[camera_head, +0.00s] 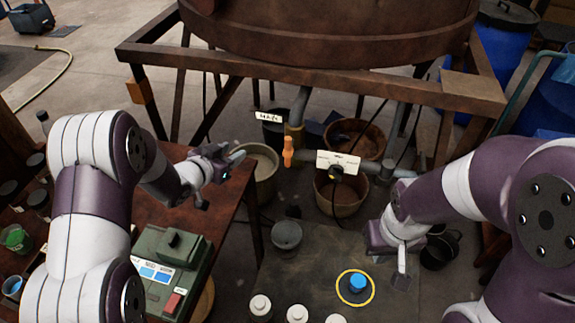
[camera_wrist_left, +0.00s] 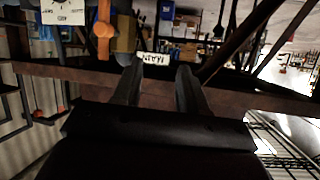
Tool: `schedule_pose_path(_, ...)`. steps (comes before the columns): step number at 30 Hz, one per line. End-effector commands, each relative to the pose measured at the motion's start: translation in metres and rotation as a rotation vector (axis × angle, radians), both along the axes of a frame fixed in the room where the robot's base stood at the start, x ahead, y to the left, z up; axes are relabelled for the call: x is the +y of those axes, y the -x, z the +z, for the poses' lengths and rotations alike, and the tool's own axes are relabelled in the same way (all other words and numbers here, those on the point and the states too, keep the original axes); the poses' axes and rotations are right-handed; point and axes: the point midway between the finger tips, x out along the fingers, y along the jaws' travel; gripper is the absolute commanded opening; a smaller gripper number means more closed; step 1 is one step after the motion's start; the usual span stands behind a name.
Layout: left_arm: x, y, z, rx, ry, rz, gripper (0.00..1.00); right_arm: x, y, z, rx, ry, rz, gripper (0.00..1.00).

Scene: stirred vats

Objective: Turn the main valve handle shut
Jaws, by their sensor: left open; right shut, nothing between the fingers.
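The main valve handle (camera_head: 288,150) is a small orange bar, standing upright on the pipework under the vat, beside a white MAIN tag (camera_head: 268,116). In the left wrist view the orange handle (camera_wrist_left: 103,30) is at upper left, left of the MAIN tag (camera_wrist_left: 155,59). My left gripper (camera_head: 222,178) is open and empty, left of the handle and apart from it. Its two dark fingers (camera_wrist_left: 159,75) also show in the left wrist view, with the tag seen between them. My right gripper (camera_head: 401,280) is shut and empty, low on the right over the dark surface.
A white dial plate (camera_head: 338,161) is right of the handle. The rusty vat (camera_head: 330,30) and its frame beam (camera_head: 300,65) are above. Buckets (camera_head: 341,195) stand below. A green switch box (camera_head: 172,262) sits lower left; a blue knob (camera_head: 357,283) in a yellow ring is in front.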

Motion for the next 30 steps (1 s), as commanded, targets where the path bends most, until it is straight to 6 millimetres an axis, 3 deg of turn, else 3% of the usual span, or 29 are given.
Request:
schedule_pose_path(1, -0.013, -0.003, -0.03, -0.076, 0.069, -0.087, 0.42, 0.0, 0.0, -0.027, -0.001, 0.0, 0.0, 0.0)
schedule_pose_path(6, -0.043, 0.014, -0.04, -0.242, 0.27, -0.319, 0.42, 0.0, 0.0, -0.042, -0.001, 0.0, 0.0, 0.0)
schedule_pose_path(11, -0.059, 0.01, -0.034, -0.268, 0.306, -0.362, 0.42, 0.0, 0.0, -0.038, -0.002, 0.0, 0.0, 0.0)
schedule_pose_path(22, -0.126, -0.049, -0.034, -0.267, 0.304, -0.36, 0.42, 0.0, 0.0, -0.028, -0.001, 0.0, 0.0, 0.0)
schedule_pose_path(30, -0.143, -0.065, -0.035, -0.266, 0.302, -0.356, 0.42, 0.0, 0.0, -0.026, -0.001, 0.0, 0.0, 0.0)
